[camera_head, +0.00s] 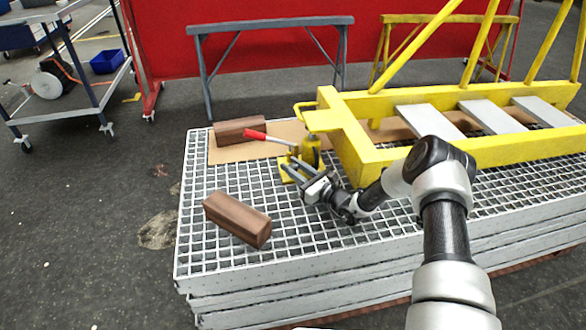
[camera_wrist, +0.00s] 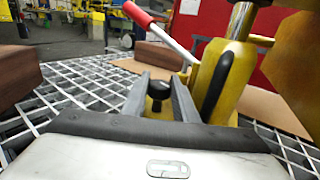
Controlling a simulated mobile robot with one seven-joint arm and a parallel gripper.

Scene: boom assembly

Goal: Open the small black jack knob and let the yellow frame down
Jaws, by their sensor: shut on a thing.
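The yellow frame (camera_head: 345,135) lies across the right of the grating, its left end over the small yellow jack (camera_head: 309,150). The jack has a red-gripped lever (camera_head: 265,137), and it also shows in the wrist view (camera_wrist: 226,75). The small black jack knob (camera_wrist: 158,90) sits between my two finger bars in the wrist view. My gripper (camera_head: 291,172) reaches low to the jack's near side, shut on the knob. In the head view the knob cannot be made out. Whether the jack's top touches the frame is hard to tell.
A brown wooden block (camera_head: 238,219) lies on the near left of the grating (camera_head: 190,262). Another block (camera_head: 240,130) lies on the cardboard (camera_head: 225,154) behind the jack lever. A grey trestle (camera_head: 270,28) and a yellow trestle (camera_head: 400,20) stand behind.

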